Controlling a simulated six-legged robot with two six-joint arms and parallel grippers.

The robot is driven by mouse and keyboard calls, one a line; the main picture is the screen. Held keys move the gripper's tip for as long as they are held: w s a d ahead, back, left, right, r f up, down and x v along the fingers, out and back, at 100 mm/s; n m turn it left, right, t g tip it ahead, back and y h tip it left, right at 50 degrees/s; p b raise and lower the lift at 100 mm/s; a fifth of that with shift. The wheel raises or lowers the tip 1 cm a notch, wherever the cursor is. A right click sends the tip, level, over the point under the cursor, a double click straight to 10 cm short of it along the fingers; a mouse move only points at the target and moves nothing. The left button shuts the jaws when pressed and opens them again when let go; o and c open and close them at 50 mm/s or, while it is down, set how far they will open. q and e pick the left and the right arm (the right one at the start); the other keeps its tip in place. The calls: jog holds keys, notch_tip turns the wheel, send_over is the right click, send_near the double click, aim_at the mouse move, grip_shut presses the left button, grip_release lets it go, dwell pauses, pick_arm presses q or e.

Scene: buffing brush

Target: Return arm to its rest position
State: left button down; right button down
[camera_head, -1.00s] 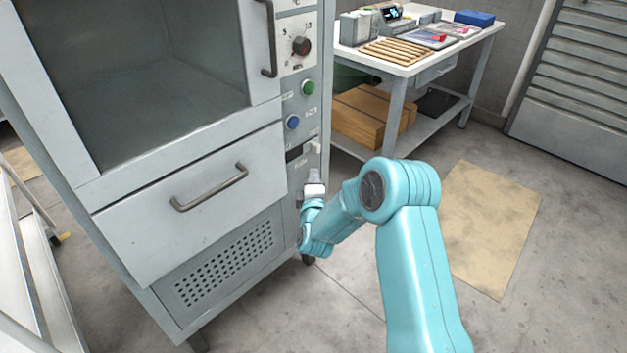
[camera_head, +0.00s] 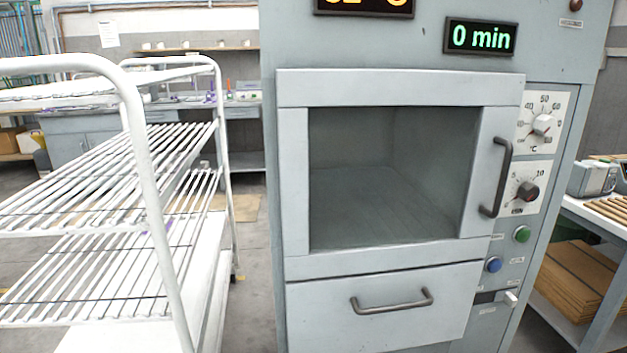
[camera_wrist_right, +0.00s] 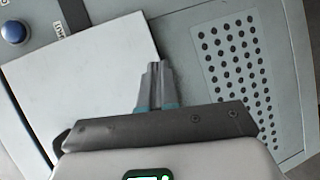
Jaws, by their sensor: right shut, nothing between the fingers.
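My right gripper (camera_wrist_right: 157,80) shows in the right wrist view, with its two grey fingers together and nothing between them. It is in front of the lower part of the grey oven cabinet (camera_head: 540,220). In that view the pale drawer front (camera_wrist_right: 85,75) lies behind and left of the fingers, and the perforated grille (camera_wrist_right: 235,75) is to their right. The fingers appear apart from the cabinet, though the exact gap is hard to tell. Neither of my arms shows in the head view now. My left gripper is in no current view.
The oven door (camera_head: 292,180) is closed, and its timer display (camera_head: 480,37) reads 0 min. Buttons, dials and a white switch (camera_head: 511,298) line its right side. A white wire rack (camera_head: 130,130) stands left. A worktable (camera_head: 590,218) is at right. Some floor shows between rack and oven.

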jog(key=s+a+f+m+g+y, duration=0.25)
jog(key=s+a+f+y, duration=0.25)
jog(key=s+a+f, duration=0.35)
jog(key=s+a+f+m+g+y, duration=0.3)
jog(key=s+a+m+g, duration=0.3)
jog(key=s, duration=0.5)
jog(key=s+a+f+m+g+y, duration=0.2)
jog(key=s+a+f+m+g, duration=0.35)
jog(key=s, duration=0.55)
notch_tip(320, 180, up, 20)
jog(key=a+p, duration=0.1)
jog(key=p, duration=1.7)
jog(key=shift+w+a+f+t, duration=0.2)
jog(key=shift+a+t, duration=0.1)
jog(key=shift+t, duration=0.1)
